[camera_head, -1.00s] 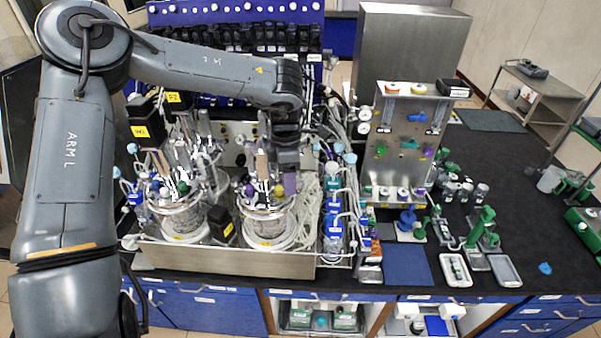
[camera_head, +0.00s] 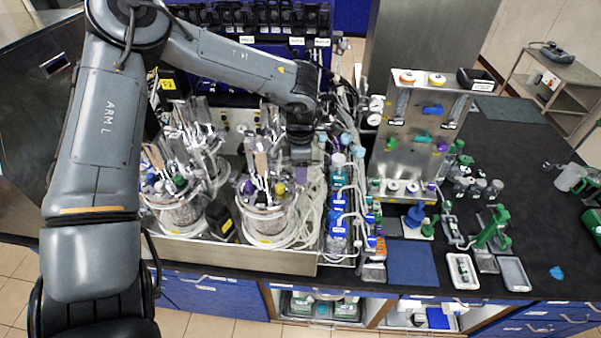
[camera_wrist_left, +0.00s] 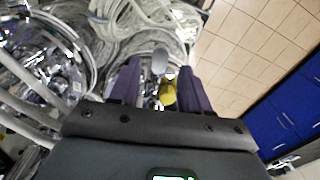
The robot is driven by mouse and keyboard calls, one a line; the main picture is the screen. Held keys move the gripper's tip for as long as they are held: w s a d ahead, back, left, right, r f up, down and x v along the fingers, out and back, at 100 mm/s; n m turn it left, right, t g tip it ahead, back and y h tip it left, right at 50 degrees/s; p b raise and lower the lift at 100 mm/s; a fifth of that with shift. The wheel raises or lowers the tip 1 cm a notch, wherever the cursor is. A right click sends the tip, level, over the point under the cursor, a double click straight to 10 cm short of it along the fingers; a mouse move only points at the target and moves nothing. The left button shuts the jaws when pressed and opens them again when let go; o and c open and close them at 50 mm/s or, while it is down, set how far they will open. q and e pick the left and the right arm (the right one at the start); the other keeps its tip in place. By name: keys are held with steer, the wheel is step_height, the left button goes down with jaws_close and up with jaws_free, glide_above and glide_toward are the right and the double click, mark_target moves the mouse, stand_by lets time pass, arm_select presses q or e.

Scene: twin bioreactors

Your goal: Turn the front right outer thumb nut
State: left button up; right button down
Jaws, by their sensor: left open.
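The front right glass vessel (camera_head: 267,222) stands in the steel tray, with metal fittings, tubes and a yellow cap (camera_head: 279,188) on its head plate. My left gripper (camera_head: 297,172) points down over the right side of this head plate. In the left wrist view its two purple fingers (camera_wrist_left: 160,88) are apart. A yellow round part (camera_wrist_left: 168,94) and a grey rounded metal part (camera_wrist_left: 159,62) show between them, with no clear grip on either. I cannot tell which small fitting is the outer thumb nut. My right gripper is not in view.
A second vessel (camera_head: 178,208) stands to the left. Coiled clear tubing (camera_head: 314,205) and blue-capped bottles (camera_head: 338,215) are close on the right. A steel panel with valves (camera_head: 420,125) stands further right. Blue drawers (camera_head: 215,290) are below the bench edge.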

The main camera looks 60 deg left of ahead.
arm_select(q)
steer(key=shift+f, duration=1.3)
jaws_close()
